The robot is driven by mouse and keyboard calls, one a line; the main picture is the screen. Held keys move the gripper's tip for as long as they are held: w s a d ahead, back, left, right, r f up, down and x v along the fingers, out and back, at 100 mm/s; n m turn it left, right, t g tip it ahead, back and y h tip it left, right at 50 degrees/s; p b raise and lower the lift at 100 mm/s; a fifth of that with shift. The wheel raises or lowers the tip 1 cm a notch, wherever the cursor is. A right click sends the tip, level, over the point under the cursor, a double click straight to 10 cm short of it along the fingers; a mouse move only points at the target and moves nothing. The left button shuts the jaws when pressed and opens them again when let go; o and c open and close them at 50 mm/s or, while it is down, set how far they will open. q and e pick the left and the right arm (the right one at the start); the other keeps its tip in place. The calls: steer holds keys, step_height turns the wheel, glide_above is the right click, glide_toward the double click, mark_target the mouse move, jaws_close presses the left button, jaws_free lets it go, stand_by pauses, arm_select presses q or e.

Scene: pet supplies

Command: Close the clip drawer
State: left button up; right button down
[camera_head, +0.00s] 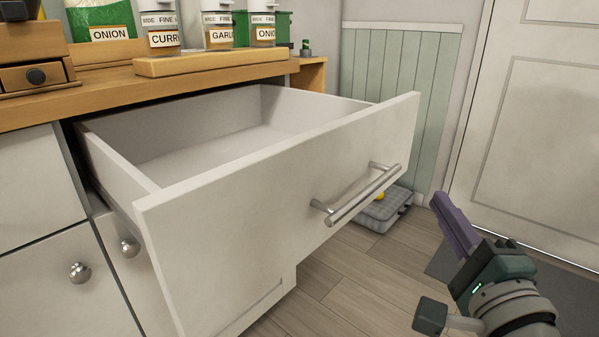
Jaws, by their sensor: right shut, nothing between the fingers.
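A large white drawer (290,205) stands pulled far out of the cabinet under the wooden counter. The part of its inside that shows is empty. A metal bar handle (362,194) is on its front panel. My right gripper (438,203) is to the right of the drawer front and handle, apart from both in the picture. Its purple fingers are shut with nothing between them and point up and left. My left gripper is not in view.
The wooden counter (110,88) holds labelled spice jars (162,32) on a wooden board and a small wooden drawer box (33,77). A grey container (384,212) with something yellow sits on the floor behind the handle. A white door (540,120) stands at right.

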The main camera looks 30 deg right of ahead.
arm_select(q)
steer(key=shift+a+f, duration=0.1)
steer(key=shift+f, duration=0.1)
arm_select(e)
steer(key=w, duration=0.3)
steer(key=w+r, duration=0.1)
steer(key=w, duration=0.1)
steer(key=shift+w+a, duration=0.25)
steer(key=shift+a, duration=0.15)
